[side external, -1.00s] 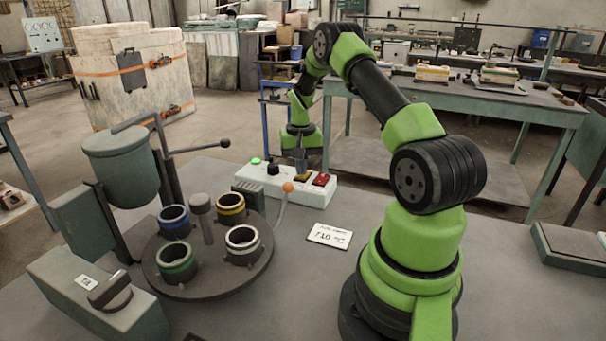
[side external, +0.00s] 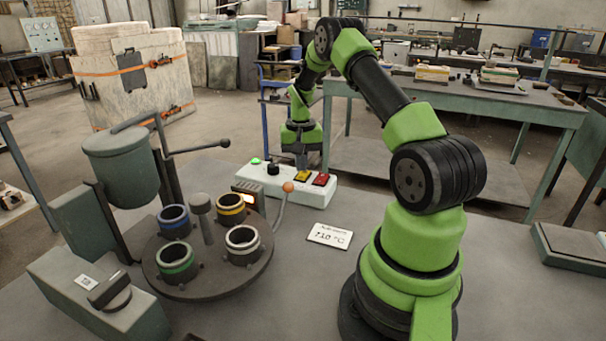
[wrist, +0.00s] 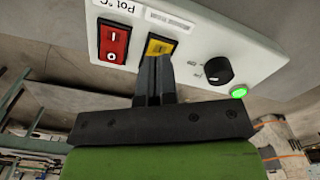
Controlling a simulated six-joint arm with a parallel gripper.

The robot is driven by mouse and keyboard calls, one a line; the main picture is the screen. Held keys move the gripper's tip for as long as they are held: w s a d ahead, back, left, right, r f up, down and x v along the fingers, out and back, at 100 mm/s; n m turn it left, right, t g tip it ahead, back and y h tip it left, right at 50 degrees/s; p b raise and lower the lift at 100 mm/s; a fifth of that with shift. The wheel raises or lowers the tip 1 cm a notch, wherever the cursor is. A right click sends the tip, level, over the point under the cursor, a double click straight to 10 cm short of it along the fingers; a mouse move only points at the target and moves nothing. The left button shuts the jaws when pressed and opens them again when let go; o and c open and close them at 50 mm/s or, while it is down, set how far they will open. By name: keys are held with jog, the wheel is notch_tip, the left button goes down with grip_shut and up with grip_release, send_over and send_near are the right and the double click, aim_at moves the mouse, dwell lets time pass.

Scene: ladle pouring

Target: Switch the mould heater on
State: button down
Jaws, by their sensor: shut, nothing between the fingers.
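The white control box (side external: 290,185) lies behind the mould turntable (side external: 165,285). It carries a red rocker switch (wrist: 113,42), a yellow rocker switch (wrist: 160,46), a black knob (wrist: 218,70) and a lit green lamp (wrist: 239,92). The yellow switch looks bright in the side view (side external: 302,176). A small grey heater box (side external: 240,189) beside the moulds glows orange at its front. My gripper (wrist: 155,60) is shut and empty, its tips just at the yellow switch's lower edge in the wrist view. I cannot tell whether they touch it.
Several moulds with coloured rims stand on the turntable. A green pot (side external: 121,167) stands at left. A card (side external: 329,236) lies on the open table.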

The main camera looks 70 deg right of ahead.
aim_at(301, 177)
jog(key=shift+r, duration=2.55)
jog(key=w+a+r+n+t, duration=0.1)
jog(key=a+r+n+t, duration=0.2)
jog(key=a+r, duration=1.2)
jog(key=s+a+r+n+t+y, duration=0.1)
jog(key=s+a+r+n+t, duration=0.1)
jog(key=s+a, duration=0.5)
jog(key=s+a+r+n+t+y, duration=0.1)
jog(key=s+a+r+n+t, duration=0.1)
jog(key=s+a, duration=0.5)
jog(key=shift+a+n, duration=0.5)
jog(key=shift+a, duration=0.4)
